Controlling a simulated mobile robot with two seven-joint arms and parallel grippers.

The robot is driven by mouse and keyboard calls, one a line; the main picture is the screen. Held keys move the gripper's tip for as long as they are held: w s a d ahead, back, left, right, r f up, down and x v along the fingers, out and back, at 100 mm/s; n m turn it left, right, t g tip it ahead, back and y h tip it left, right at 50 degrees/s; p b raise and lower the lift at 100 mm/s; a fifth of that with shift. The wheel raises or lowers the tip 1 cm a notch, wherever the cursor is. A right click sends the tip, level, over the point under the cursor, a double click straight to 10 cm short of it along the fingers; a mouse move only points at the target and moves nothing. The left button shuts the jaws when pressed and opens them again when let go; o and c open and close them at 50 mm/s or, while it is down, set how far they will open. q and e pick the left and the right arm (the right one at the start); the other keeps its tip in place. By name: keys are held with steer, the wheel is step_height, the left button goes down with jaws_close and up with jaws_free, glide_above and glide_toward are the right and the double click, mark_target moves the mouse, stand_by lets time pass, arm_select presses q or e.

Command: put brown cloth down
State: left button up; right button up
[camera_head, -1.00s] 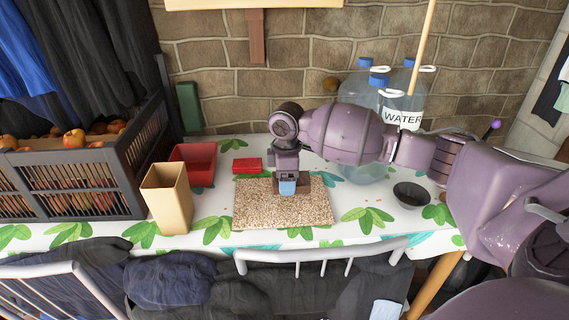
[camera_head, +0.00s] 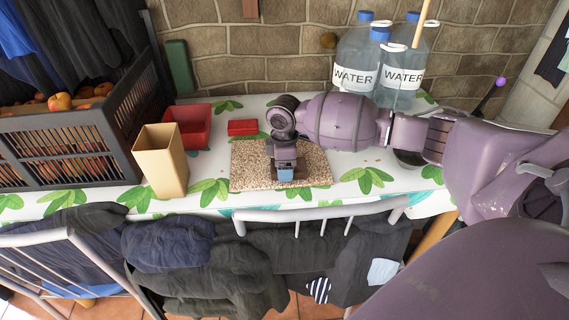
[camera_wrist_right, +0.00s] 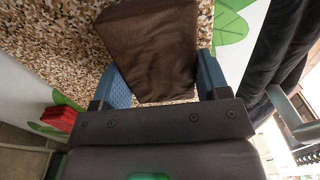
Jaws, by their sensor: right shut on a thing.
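The brown cloth (camera_wrist_right: 150,50) shows in the right wrist view between the two blue fingers of my right gripper (camera_wrist_right: 160,85), which is shut on it. Behind the cloth is the speckled cork-like board (camera_wrist_right: 75,40). In the head view my right gripper (camera_head: 285,172) points down over the middle of the board (camera_head: 250,178), close to its surface. The cloth is mostly hidden there by the gripper. I cannot tell whether the cloth touches the board. My left gripper is not in view.
Water bottles (camera_head: 355,75) stand behind my arm. A chair back (camera_head: 320,212) lines the front edge.

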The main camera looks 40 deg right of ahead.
steer(key=o, duration=0.8)
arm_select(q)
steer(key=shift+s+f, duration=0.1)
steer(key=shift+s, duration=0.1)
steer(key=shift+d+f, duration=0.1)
arm_select(e)
steer(key=shift+f, duration=0.1)
steer(key=shift+f+b, duration=0.3)
steer(key=shift+b, duration=0.2)
steer(key=r, duration=0.2)
steer(key=r+p, duration=0.1)
steer(key=r, duration=0.1)
steer(key=r+p, duration=0.1)
steer(key=r, duration=0.1)
steer(key=shift+w+d, duration=0.1)
steer(key=shift+w, duration=0.25)
arm_select(q)
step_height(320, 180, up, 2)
steer(key=shift+p, duration=0.5)
arm_select(e)
step_height(320, 180, up, 5)
steer(key=shift+r, duration=0.15)
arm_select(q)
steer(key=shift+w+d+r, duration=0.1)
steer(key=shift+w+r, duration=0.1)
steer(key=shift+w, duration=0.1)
arm_select(e)
steer(key=shift+w+r, duration=0.1)
